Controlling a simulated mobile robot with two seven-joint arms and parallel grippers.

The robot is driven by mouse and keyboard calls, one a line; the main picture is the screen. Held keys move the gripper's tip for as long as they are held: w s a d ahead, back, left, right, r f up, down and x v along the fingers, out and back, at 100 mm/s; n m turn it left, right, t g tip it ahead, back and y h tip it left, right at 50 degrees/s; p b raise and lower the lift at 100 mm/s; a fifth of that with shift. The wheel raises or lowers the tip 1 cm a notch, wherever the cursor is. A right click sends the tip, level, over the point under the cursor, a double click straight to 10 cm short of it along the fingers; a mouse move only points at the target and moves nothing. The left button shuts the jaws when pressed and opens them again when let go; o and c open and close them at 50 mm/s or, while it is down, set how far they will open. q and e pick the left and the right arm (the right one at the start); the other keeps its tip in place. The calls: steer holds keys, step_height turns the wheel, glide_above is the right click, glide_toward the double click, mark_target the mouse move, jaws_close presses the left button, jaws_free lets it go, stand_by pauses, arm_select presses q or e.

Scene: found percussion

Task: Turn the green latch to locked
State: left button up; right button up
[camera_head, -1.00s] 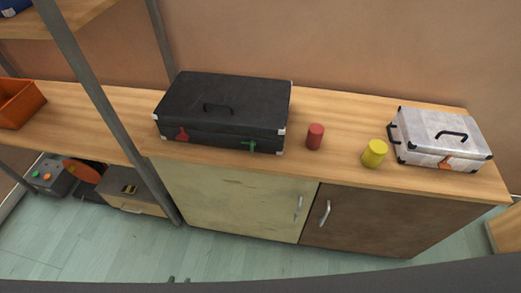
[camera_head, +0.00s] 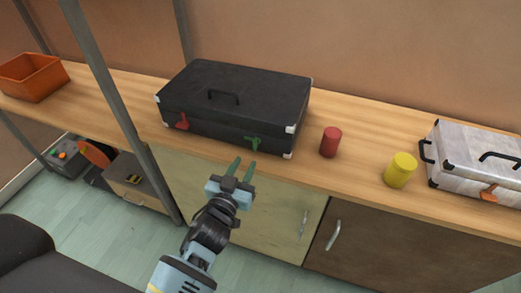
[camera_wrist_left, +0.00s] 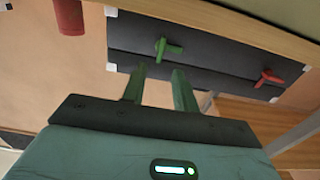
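The green latch (camera_head: 253,142) sits on the front of the black suitcase (camera_head: 232,100), near its right end. In the left wrist view, which looks upside down, the green latch (camera_wrist_left: 166,48) lies just beyond the fingertips (camera_wrist_left: 158,78). A red latch (camera_head: 182,122) is on the suitcase's left front. My right gripper is not in view.
A red cylinder (camera_head: 330,142) and a yellow cylinder (camera_head: 400,170) stand right of the suitcase on the wooden counter (camera_head: 365,128). A silver case (camera_head: 470,165) is farther right. A grey post (camera_head: 98,80) rises at left, near an orange bin (camera_head: 34,78).

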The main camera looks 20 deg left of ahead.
mark_target(254, 146)
arm_select(q)
steer(key=shift+w+d, duration=0.1)
steer(key=shift+w, duration=3.8)
steer(key=shift+c, duration=0.3)
jaws_close()
